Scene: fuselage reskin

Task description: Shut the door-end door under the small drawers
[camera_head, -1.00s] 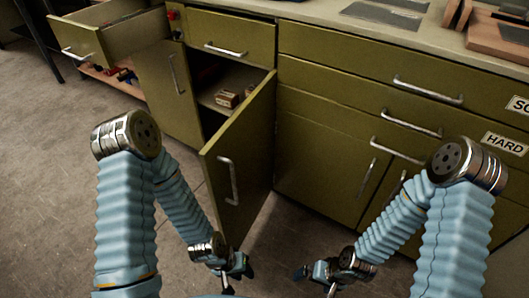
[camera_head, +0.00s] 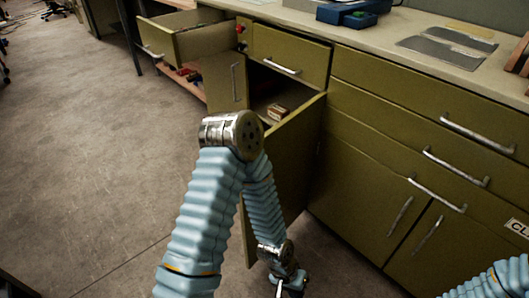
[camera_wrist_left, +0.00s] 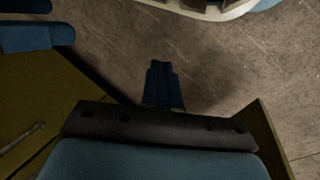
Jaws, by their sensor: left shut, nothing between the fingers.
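Under the small drawers, an olive door (camera_head: 300,150) stands wide open, swung out from the cabinet. My left arm hides part of its face and its handle.
A small drawer (camera_head: 190,38) stands pulled out at the left; the one beside it (camera_head: 288,55) is closed. A small box (camera_head: 277,112) sits inside the open cupboard. Larger drawers and closed doors (camera_head: 430,240) extend right. The floor (camera_head: 100,150) at left is clear.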

